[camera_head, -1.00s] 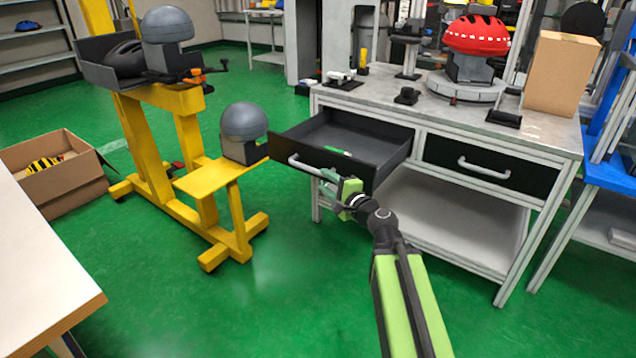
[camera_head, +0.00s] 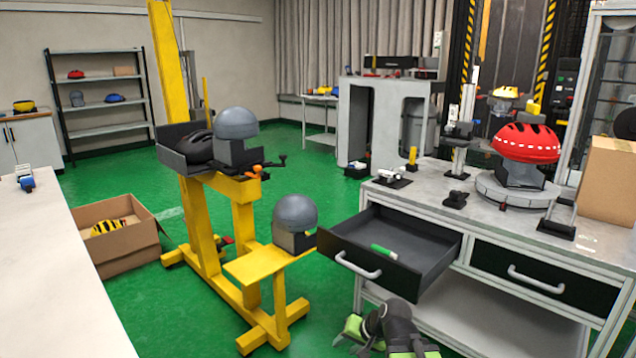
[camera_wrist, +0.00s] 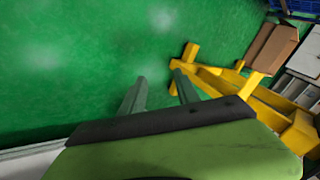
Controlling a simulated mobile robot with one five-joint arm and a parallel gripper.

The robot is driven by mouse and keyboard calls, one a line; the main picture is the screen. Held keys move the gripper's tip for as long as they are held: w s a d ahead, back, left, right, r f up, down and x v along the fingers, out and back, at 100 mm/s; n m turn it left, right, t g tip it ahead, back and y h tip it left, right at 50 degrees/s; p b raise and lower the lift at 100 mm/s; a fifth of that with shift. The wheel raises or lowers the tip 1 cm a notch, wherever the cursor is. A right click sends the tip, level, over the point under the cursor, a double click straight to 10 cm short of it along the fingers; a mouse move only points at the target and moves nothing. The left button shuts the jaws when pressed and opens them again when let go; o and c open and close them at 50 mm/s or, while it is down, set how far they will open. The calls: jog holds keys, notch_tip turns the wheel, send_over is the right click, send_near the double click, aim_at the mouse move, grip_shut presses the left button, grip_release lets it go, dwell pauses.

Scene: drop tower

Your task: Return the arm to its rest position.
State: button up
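My gripper (camera_wrist: 158,92) shows in the wrist view with its two grey-green fingers apart and nothing between them, over the green floor. In the head view my gripper (camera_head: 350,330) is at the lower edge, below and in front of the open drawer, apart from its handle (camera_head: 358,264). The end of my arm (camera_head: 398,335) shows beside it, and the rest is cut off by the frame. The dark drawer (camera_head: 405,238) of the workbench is pulled out, with a green marker-like object (camera_head: 384,251) lying inside.
A yellow stand (camera_head: 243,240) with grey headforms is left of the drawer. A cardboard box (camera_head: 140,246) lies on the floor, beside a white table (camera_head: 60,290).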

jog(key=s+d+f+n+g+h, duration=0.3)
jog(key=s+d+f+g+h, duration=0.15)
jog(key=s+d, duration=0.45)
notch_tip(320, 180, up, 39)
jog(key=p, duration=3.7)
jog(key=shift+a+p, duration=0.15)
jog(key=shift+p, duration=0.25)
jog(key=shift+s+f, duration=0.1)
